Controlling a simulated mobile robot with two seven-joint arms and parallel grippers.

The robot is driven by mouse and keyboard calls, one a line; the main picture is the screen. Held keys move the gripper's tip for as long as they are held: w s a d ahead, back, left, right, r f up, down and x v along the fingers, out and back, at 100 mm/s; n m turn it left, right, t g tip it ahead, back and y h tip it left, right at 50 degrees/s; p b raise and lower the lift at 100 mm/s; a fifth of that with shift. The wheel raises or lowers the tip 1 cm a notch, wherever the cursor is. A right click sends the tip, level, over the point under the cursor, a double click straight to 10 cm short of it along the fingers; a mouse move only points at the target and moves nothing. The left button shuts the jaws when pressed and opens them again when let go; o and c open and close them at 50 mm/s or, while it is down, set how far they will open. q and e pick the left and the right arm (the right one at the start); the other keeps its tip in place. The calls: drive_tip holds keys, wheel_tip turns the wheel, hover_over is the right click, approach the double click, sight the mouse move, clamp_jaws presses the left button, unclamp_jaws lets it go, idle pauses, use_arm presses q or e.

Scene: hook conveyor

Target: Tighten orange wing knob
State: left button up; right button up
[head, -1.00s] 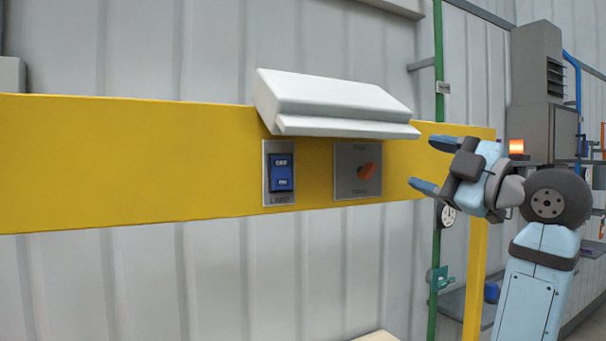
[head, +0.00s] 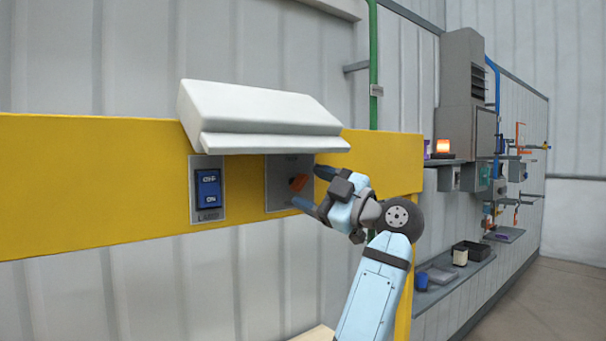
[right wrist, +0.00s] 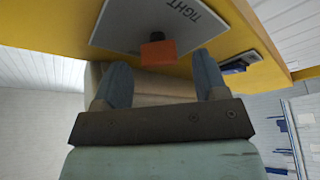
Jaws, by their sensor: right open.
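The orange wing knob (head: 298,182) sits on a grey plate (head: 278,192) on the yellow beam, below a white hood. In the right wrist view the knob (right wrist: 158,54) stands out from its plate (right wrist: 118,22), which reads "TIGHT". My right gripper (head: 306,188) is open, with its two blue fingers pointing at the knob from the right. In the right wrist view the knob lies just beyond the fingertips, between their lines. Whether the fingers touch it I cannot tell; they look apart from it. My left gripper is not in view.
A white hood (head: 262,118) juts out just above the plates and the gripper. A blue ON/OFF rocker switch (head: 208,188) is left of the knob. The yellow beam (head: 90,185) runs across the wall. Shelves with small items stand at the right.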

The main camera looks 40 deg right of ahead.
sight(299, 183)
drive_tip(key=shift+x, duration=1)
drive_tip(key=shift+w+r+p, duration=0.1)
drive_tip(key=shift+w+p, duration=0.05)
drive_tip(key=shift+p, duration=0.15)
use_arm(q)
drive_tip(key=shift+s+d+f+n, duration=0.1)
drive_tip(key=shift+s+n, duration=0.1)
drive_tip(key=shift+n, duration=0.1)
use_arm(e)
drive_tip(key=shift+w, duration=0.1)
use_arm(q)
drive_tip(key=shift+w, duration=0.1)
use_arm(e)
drive_tip(key=shift+c, duration=0.8)
drive_tip(key=c, duration=0.8)
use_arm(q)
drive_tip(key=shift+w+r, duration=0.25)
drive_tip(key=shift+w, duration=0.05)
use_arm(e)
drive_tip(key=shift+o, duration=0.2)
